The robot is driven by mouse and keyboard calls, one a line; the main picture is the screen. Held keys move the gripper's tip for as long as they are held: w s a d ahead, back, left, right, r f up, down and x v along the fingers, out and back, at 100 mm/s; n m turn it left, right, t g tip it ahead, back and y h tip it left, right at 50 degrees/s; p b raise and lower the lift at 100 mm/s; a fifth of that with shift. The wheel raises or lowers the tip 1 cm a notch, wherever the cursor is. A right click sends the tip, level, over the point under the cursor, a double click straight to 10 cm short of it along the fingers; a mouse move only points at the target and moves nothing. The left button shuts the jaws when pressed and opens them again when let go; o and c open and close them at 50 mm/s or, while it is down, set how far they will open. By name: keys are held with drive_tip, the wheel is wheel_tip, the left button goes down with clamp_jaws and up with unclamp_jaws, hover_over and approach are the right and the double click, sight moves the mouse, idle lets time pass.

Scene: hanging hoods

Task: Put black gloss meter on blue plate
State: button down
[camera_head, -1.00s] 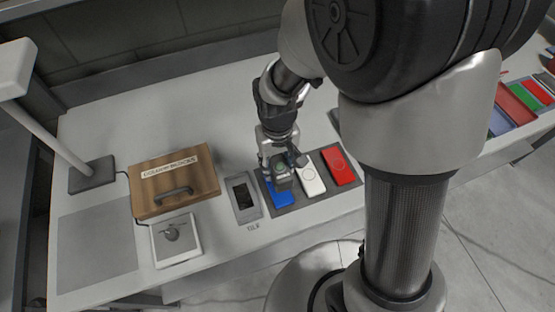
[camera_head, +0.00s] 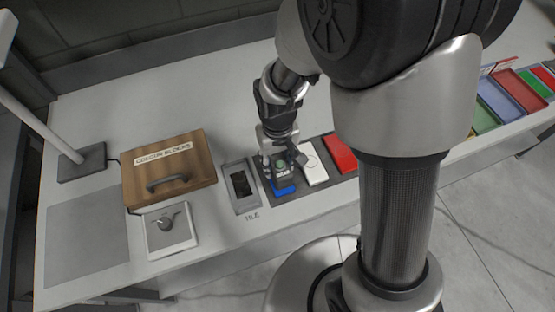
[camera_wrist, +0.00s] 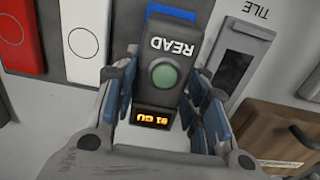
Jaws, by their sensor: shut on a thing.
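My gripper (camera_head: 280,165) is shut on the black gloss meter, one finger on each side. The wrist view shows the gloss meter (camera_wrist: 172,48) between the fingers, with a READ label, a green button and a lit amber display, all upside down there. The blue plate (camera_head: 285,190) lies in a dark tray, the leftmost of a row of plates. The meter is over the blue plate and hides most of it; an edge of the blue plate (camera_wrist: 178,11) shows past the meter's end. I cannot tell whether the meter touches the plate.
A white plate (camera_head: 314,174) and a red plate (camera_head: 340,152) lie to the right. A grey TILE holder (camera_head: 241,204) with a dark tile is just left. A wooden box (camera_head: 190,192) and a white block with a knob (camera_head: 151,239) stand further left.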

drive_tip(key=shift+f+b, duration=0.5)
drive_tip(key=shift+f, duration=0.1)
idle(0.3)
drive_tip(key=c, duration=0.9)
unclamp_jaws()
wheel_tip(320, 180, up, 12)
drive_tip(key=shift+f, duration=0.1)
drive_tip(key=s+d+r+m+t, duration=0.1)
drive_tip(key=s+d+r, duration=0.2)
drive_tip(key=s, duration=0.1)
drive_tip(key=s+d+r+m+t, duration=0.1)
drive_tip(key=s+d+r+t, duration=0.1)
drive_tip(key=s+d+r, duration=0.2)
drive_tip(key=s+d+r+m+t, duration=0.1)
drive_tip(key=s+d+r, duration=0.3)
drive_tip(key=s, duration=0.1)
drive_tip(key=shift+s+r+t, duration=0.15)
drive_tip(key=shift+s+t, duration=0.15)
